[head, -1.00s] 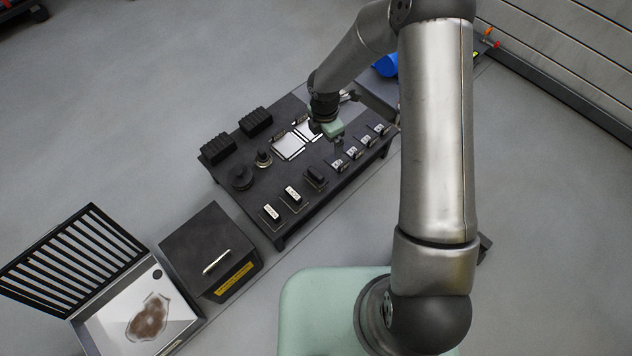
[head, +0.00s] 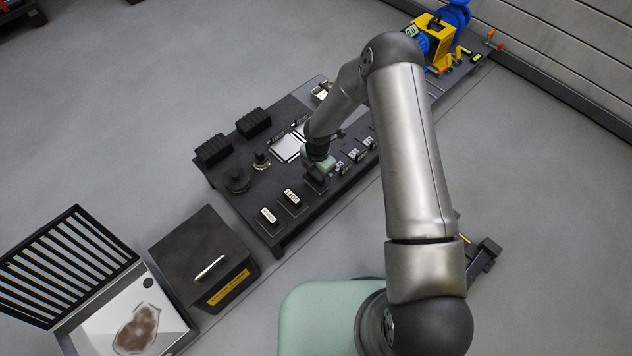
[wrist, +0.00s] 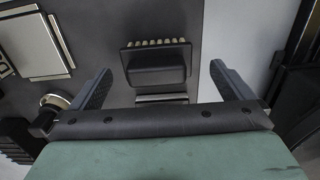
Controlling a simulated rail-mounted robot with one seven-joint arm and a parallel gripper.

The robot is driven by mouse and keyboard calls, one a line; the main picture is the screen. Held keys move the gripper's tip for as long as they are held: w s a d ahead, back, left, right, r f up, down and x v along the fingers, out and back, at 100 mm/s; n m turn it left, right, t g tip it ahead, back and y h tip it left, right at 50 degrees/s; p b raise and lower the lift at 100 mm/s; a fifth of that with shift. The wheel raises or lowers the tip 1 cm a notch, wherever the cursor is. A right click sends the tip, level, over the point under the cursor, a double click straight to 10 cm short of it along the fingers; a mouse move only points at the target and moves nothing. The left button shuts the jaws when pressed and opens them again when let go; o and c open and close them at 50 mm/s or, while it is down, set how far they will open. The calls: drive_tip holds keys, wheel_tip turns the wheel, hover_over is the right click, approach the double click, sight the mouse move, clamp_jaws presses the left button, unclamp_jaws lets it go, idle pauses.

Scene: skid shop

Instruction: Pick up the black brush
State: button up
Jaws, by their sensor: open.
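The black brush (wrist: 155,70) lies on the dark bench top (wrist: 225,22) in the wrist view, with pale bristle tufts along its far edge. My gripper (wrist: 160,72) is open, and its two fingers stand apart on the left and right of the brush. I cannot tell the height between fingertips and brush. In the head view my gripper (head: 318,168) is over the front edge of the bench, and its hand mostly hides the brush (head: 315,183).
Two white-labelled blocks (head: 291,197) stand to the left along the front edge, and several small clipped pieces (head: 357,155) to the right. White plates (head: 286,148) lie behind. A dark lidded box (head: 205,255) and a grated tray (head: 95,325) are at lower left.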

sight(316, 174)
drive_tip(key=f, duration=0.1)
drive_tip(key=f+b, duration=0.1)
drive_tip(key=f, duration=0.1)
drive_tip(key=f+b, duration=0.1)
drive_tip(key=f, duration=0.1)
drive_tip(key=shift+a+f, duration=0.1)
drive_tip(key=shift+a, duration=0.15)
drive_tip(key=c, duration=1)
drive_tip(key=shift+o, duration=0.2)
drive_tip(key=shift+r, duration=0.6)
wheel_tip(316, 174, up, 2)
drive_tip(key=shift+w+r+p, duration=0.1)
drive_tip(key=shift+r+p, duration=0.1)
drive_tip(key=shift+p, duration=0.65)
drive_tip(key=d+r, duration=0.1)
drive_tip(key=s+d+r+p, duration=0.1)
drive_tip(key=r, duration=0.1)
drive_tip(key=s+d+r+p, duration=0.1)
drive_tip(key=r, duration=0.1)
drive_tip(key=shift+d+r, duration=0.2)
drive_tip(key=shift+d, duration=0.2)
drive_tip(key=s+d+r+p, duration=0.3)
drive_tip(key=s+d+r, duration=0.1)
drive_tip(key=d, duration=0.4)
drive_tip(key=shift+s+d, duration=0.25)
drive_tip(key=shift+s, duration=0.2)
drive_tip(key=shift+r, duration=0.1)
